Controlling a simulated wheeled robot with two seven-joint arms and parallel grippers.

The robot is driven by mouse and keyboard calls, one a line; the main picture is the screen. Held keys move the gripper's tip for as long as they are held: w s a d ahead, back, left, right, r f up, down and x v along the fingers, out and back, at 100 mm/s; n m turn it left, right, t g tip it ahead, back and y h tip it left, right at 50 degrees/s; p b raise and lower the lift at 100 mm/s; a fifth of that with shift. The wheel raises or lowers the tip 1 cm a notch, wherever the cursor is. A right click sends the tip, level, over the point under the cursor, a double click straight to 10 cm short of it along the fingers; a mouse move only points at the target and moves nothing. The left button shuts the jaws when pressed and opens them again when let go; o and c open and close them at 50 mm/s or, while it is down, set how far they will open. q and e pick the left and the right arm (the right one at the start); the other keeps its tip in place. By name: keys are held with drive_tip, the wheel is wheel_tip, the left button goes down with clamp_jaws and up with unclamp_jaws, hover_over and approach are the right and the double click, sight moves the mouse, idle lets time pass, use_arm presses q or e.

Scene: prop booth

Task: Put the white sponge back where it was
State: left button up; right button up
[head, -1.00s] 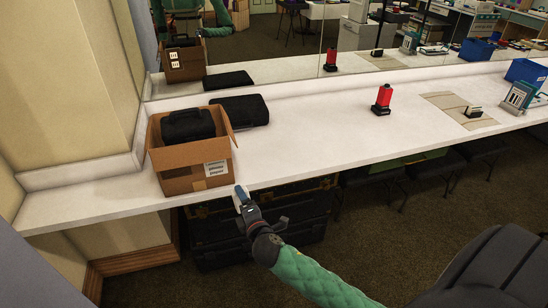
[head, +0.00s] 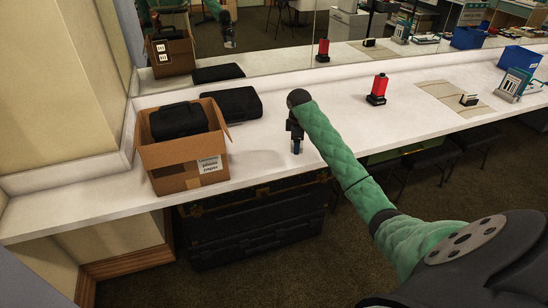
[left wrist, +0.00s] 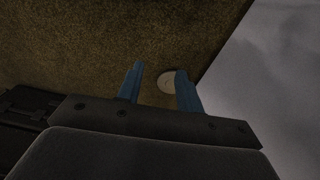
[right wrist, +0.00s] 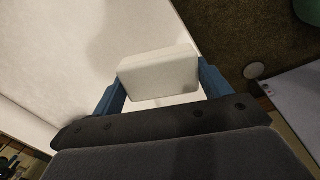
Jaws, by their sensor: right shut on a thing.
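The white sponge (right wrist: 158,72) is a pale block between the blue fingers of my right gripper (right wrist: 158,82) in the right wrist view. The gripper is shut on it, over the white counter's front edge. In the head view my right gripper (head: 296,148) points down near the counter's front edge, right of the cardboard box; the sponge cannot be made out there. My left gripper (left wrist: 160,72) shows only in its own wrist view, with its fingers apart, nothing between them, and the brown floor beyond.
The cardboard box (head: 180,158) holds a black case (head: 178,121). Another black case (head: 231,104) lies behind it. A red and black device (head: 378,89), a beige mat (head: 440,95) and a blue bin (head: 520,58) are farther right. Black trunks (head: 255,225) stand under the counter (head: 270,165).

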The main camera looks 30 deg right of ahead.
drive_tip(key=d+r, duration=0.2)
drive_tip(key=shift+s+r+g+y, duration=0.15)
drive_tip(key=shift+r+g+y, duration=0.25)
drive_tip(key=shift+r, duration=0.35)
drive_tip(key=shift+a, duration=0.15)
drive_tip(key=p, duration=0.4)
hover_over(274, 155)
wheel_tip(274, 155, down, 7)
drive_tip(key=shift+r, duration=0.2)
drive_tip(key=shift+f+p, duration=0.85)
drive_tip(key=shift+f, duration=0.7)
drive_tip(key=shift+a+f, duration=0.1)
drive_tip(key=shift+f, duration=0.5)
use_arm(q)
drive_tip(key=s+a+f, duration=0.2)
drive_tip(key=f, duration=0.4)
drive_tip(key=s+a+f, duration=0.1)
drive_tip(key=s+f, duration=0.1)
drive_tip(key=f, duration=0.4)
drive_tip(key=shift+s+a+t, duration=0.35)
drive_tip(key=shift+t, duration=0.05)
